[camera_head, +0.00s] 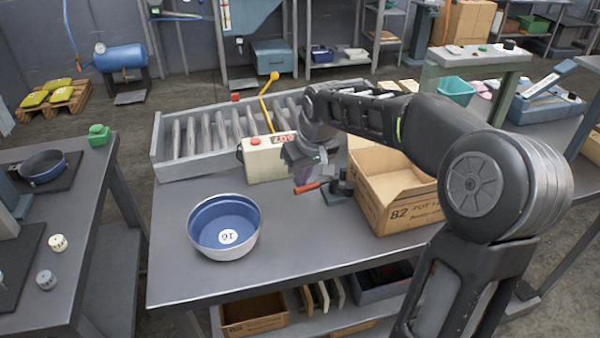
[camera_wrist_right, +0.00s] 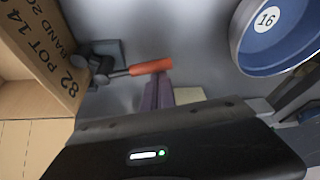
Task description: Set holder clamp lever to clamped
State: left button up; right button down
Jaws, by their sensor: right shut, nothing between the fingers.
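The clamp lever has a red-orange handle (camera_head: 306,187) on a dark clamp base (camera_head: 338,192), on the grey table left of the cardboard box. In the right wrist view the handle (camera_wrist_right: 151,67) points away from the dark clamp body (camera_wrist_right: 102,66). The handle lies roughly flat. My right gripper (camera_head: 303,175) points down just above the handle in the head view. In the right wrist view its purple-grey fingertips (camera_wrist_right: 158,92) are together and empty, close to the handle's end; I cannot tell if they touch it. My left gripper is not in view.
A blue pan (camera_head: 198,225) marked 16 stands at front left on the table. An open cardboard box (camera_head: 410,213) stands close on the clamp's right. Behind are a pale control box (camera_head: 262,168), a yellow lever (camera_head: 266,112) and a roller conveyor (camera_head: 190,136).

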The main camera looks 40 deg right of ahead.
jog(key=s+n+y+b, duration=0.1)
jog(key=s+n, duration=0.1)
jog(key=n, duration=0.1)
jog(key=shift+s+a+f+n, duration=0.1)
jog(key=shift+s+n, duration=0.2)
jog(key=shift+s, duration=0.1)
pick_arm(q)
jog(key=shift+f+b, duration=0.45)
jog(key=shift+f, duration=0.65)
pick_arm(e)
jog(key=shift+s+d, duration=0.2)
jog(key=shift+s, duration=0.9)
